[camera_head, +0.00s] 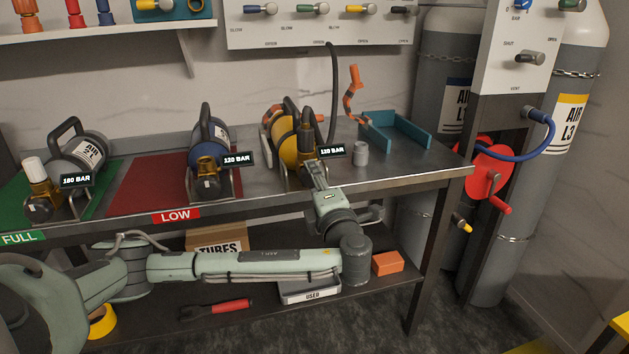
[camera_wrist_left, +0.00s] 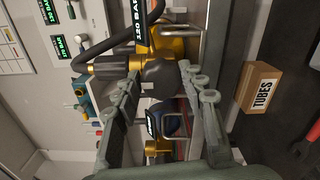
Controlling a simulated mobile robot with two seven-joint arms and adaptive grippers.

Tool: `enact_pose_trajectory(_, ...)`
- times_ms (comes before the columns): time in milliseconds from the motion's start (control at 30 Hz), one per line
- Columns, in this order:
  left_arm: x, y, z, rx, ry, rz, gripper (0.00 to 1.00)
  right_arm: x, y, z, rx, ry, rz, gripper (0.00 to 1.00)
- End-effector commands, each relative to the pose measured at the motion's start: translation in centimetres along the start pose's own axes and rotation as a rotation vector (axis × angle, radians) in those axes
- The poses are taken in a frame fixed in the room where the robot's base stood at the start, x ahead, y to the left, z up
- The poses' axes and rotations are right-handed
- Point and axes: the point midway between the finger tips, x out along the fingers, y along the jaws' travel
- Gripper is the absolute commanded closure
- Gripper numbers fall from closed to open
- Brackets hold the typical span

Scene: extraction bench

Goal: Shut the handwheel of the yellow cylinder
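The yellow cylinder (camera_head: 285,146) lies in a cradle on the bench, with a brass valve and a black hose at its front. My left gripper (camera_head: 314,172) reaches up to the valve from the bench's front edge. In the wrist view its fingers (camera_wrist_left: 162,77) are apart, one on each side of the handwheel, with little gap; I cannot tell whether they touch it. My right gripper is not in view.
A blue cylinder (camera_head: 208,133) on the red LOW mat (camera_head: 140,186) and a grey cylinder (camera_head: 83,152) on the green mat stand left. A small grey cup (camera_head: 361,153) and teal tray (camera_head: 395,132) are right of the valve. The TUBES box (camera_head: 215,238) sits on the shelf below.

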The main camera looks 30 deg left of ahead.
Motion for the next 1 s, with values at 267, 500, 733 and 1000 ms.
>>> enact_pose_trajectory(267,0.0,0.0,0.0,-0.002,0.000,0.000,0.39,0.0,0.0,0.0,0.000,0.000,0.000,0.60)
enact_pose_trajectory(500,0.0,0.5,0.1,-0.004,-0.001,0.002,0.39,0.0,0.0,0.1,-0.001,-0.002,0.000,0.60)
enact_pose_trajectory(733,0.1,4.0,0.8,-0.009,-0.003,0.009,0.39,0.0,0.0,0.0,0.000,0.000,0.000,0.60)
enact_pose_trajectory(1000,0.0,8.7,1.6,-0.016,-0.005,0.013,0.39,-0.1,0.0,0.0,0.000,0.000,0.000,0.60)
